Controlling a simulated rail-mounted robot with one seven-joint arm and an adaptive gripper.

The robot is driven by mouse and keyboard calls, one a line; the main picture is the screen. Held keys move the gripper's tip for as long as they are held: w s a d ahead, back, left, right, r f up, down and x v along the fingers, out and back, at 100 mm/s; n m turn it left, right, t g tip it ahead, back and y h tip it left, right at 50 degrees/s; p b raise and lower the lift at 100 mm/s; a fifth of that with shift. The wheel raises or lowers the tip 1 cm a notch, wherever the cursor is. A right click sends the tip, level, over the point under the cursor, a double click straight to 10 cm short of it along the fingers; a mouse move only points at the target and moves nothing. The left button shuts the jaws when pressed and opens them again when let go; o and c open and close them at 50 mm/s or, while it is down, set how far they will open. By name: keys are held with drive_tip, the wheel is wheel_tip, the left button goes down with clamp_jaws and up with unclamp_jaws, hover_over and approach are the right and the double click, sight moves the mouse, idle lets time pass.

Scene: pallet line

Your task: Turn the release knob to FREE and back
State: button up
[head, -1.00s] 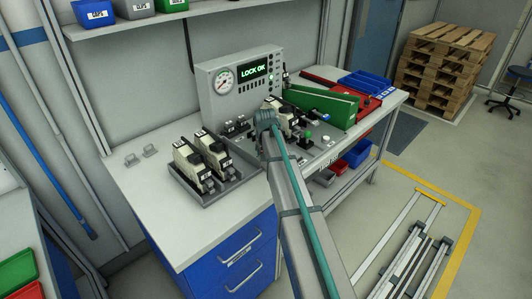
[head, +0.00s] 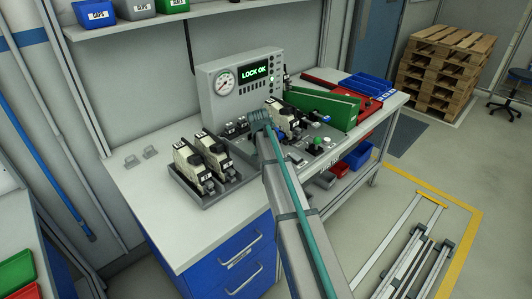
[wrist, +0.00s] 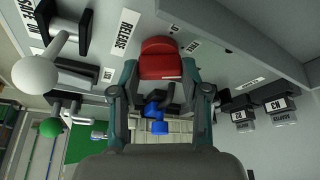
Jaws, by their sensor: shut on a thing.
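The red release knob (wrist: 160,58) shows at the top middle of the wrist view, beside a RELEASE label (wrist: 125,32). My gripper (wrist: 161,82) has its two teal fingers on either side of the knob and is shut on it. In the head view my arm and gripper (head: 260,120) hide the knob. The grey console (head: 207,98) behind has a gauge and a green display (head: 253,74) reading LOCK OK.
A white ball-ended lever (wrist: 35,75) and a green knob (wrist: 50,127) stand left of my gripper in the wrist view. A cream-and-black unit (head: 285,118) stands close by my gripper. Two similar units sit in a grey tray (head: 205,203).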

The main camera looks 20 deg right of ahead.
drive_tip(key=o, duration=1.1)
drive_tip(key=shift+o, duration=0.2)
drive_tip(key=shift+r, duration=0.1)
drive_tip(key=v, duration=1.2)
